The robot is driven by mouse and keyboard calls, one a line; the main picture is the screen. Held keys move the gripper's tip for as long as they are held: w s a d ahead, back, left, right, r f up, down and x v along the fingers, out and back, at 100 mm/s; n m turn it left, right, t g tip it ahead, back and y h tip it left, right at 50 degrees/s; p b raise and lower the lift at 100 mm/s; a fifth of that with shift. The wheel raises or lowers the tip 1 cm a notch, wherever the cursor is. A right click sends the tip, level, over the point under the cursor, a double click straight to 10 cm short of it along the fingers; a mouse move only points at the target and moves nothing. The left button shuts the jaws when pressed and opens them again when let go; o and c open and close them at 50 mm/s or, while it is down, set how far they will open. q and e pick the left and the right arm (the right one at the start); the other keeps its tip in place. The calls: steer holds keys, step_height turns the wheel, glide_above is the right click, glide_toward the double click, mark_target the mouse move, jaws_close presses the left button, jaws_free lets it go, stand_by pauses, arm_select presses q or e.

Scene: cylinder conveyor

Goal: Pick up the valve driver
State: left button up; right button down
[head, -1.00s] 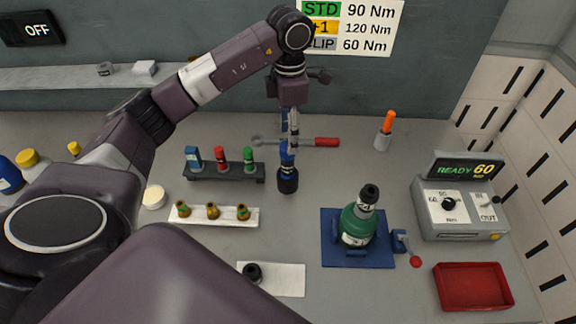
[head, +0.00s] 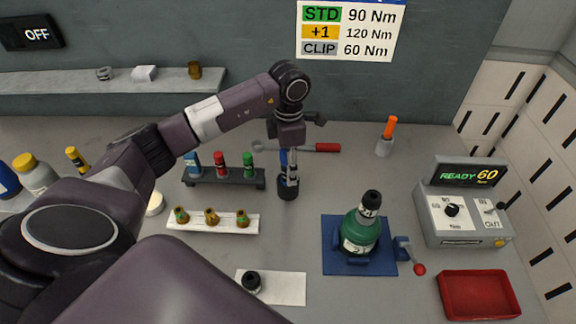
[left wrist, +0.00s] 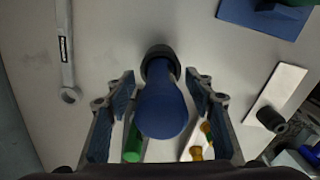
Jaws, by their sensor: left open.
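The valve driver, a blue-handled tool with a black lower end (head: 288,188), stands upright on the table. In the left wrist view its rounded blue handle (left wrist: 162,108) points toward the camera. My left gripper (head: 289,174) is above and around the handle, pointing down. Its two fingers (left wrist: 160,78) are apart, one on each side of the handle, with a gap visible. In the head view the fingers partly hide the handle. My right gripper is not in view.
A rack with blue, red and green tools (head: 226,181) stands close left of the driver. A white strip with brass fittings (head: 185,226) lies in front. A red-handled wrench (head: 326,148) lies behind. A green bottle-shaped part in a blue fixture (head: 375,267) stands right.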

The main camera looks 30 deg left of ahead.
arm_select(q)
steer(key=shift+f, duration=0.95)
steer(key=shift+c, duration=0.2)
jaws_close()
steer(key=shift+w+r, duration=0.1)
steer(key=shift+r, duration=0.05)
